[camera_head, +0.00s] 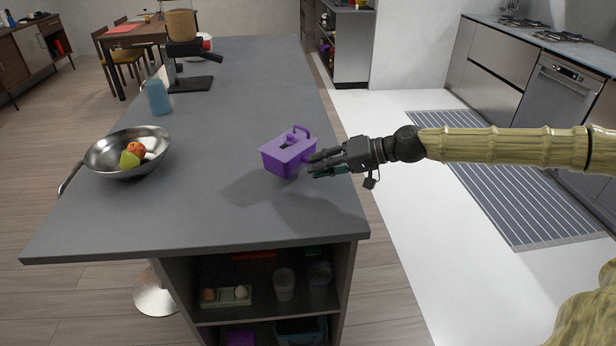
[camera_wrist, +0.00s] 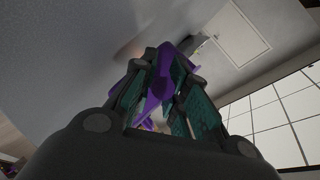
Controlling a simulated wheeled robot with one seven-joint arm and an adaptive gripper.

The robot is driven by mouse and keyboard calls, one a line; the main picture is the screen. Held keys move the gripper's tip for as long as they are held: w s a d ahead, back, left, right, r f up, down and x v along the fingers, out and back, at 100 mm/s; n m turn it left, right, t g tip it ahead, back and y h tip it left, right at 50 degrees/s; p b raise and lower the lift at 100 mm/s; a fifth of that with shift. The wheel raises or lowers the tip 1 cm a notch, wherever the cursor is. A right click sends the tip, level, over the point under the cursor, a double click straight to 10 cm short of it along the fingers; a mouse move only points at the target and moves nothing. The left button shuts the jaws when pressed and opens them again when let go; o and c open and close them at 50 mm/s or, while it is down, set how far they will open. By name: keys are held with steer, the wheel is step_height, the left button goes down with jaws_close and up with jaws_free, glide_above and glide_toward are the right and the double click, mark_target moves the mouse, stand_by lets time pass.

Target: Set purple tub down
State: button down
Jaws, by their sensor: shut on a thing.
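The purple tub (camera_head: 287,156) has a lid with a handle and sits above the grey counter (camera_head: 240,215), near its right edge. It looks tilted, and a shadow lies on the counter below and left of it, so it appears held a little above the top. My gripper (camera_head: 318,163) comes from the right and is shut on the tub's right side. In the wrist view, part of the purple tub (camera_wrist: 162,85) shows between the teal-padded fingers (camera_wrist: 160,100).
A metal bowl (camera_head: 100,156) with fruit stands at the counter's left. A blue bottle (camera_head: 158,98) and a coffee machine (camera_head: 183,50) stand farther back. The counter around and in front of the tub is clear. Open shelves (camera_head: 262,312) lie below the front edge.

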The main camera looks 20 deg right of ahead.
steer(key=shift+w+a+f, duration=0.15)
steer(key=shift+w+a, duration=0.9)
steer(key=shift+a, duration=0.15)
steer(key=shift+f, duration=1.7)
steer(key=shift+f+b, duration=0.25)
steer(key=shift+b, duration=0.2)
steer(key=c, duration=1.4)
jaws_free()
steer(key=shift+d+r+p, duration=0.1)
steer(key=shift+r+p, duration=0.15)
steer(key=shift+p, duration=0.05)
